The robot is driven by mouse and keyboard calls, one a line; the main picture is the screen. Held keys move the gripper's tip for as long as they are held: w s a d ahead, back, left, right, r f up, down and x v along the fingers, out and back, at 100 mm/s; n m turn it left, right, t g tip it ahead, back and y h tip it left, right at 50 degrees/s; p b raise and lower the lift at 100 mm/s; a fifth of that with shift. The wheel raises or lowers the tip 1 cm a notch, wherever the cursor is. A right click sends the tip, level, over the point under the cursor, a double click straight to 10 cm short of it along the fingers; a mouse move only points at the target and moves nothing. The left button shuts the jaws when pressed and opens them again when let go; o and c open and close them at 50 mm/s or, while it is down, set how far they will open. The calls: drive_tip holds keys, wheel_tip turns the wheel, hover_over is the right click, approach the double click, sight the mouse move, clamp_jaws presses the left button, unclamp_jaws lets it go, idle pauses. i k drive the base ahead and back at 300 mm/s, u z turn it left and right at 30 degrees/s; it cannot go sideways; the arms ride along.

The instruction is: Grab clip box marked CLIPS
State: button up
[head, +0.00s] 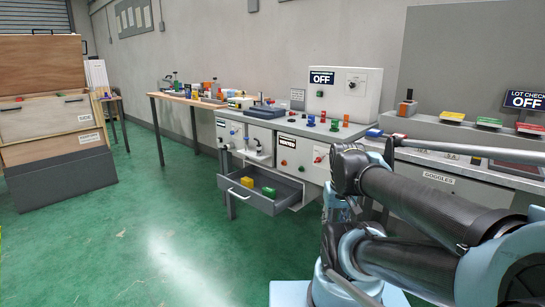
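I cannot make out a box marked CLIPS; the lettering on most small things is too small to read. An open grey drawer (262,203) under the middle bench holds a yellow block (247,182) and a green block (268,191). Whether either is the clip box, I cannot tell. My arm fills the lower right and hides part of the right bench. My gripper is not seen in this view.
The grey bench (352,131) carries small coloured parts and a white control box (345,92) with an OFF display. A wooden table (190,99) with several items stands behind. At left is a wooden cabinet (45,90). The green floor (150,220) is clear.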

sight(248, 182)
drive_tip(key=z, duration=0.05)
drive_tip(key=k, duration=0.6)
drive_tip(key=u, duration=0.45)
drive_tip(key=i, duration=0.55)
drive_tip(key=u, duration=0.6)
drive_tip(key=i, duration=1.1)
drive_tip(key=z, duration=0.55)
drive_tip(key=i, duration=0.7)
drive_tip(key=z, duration=0.35)
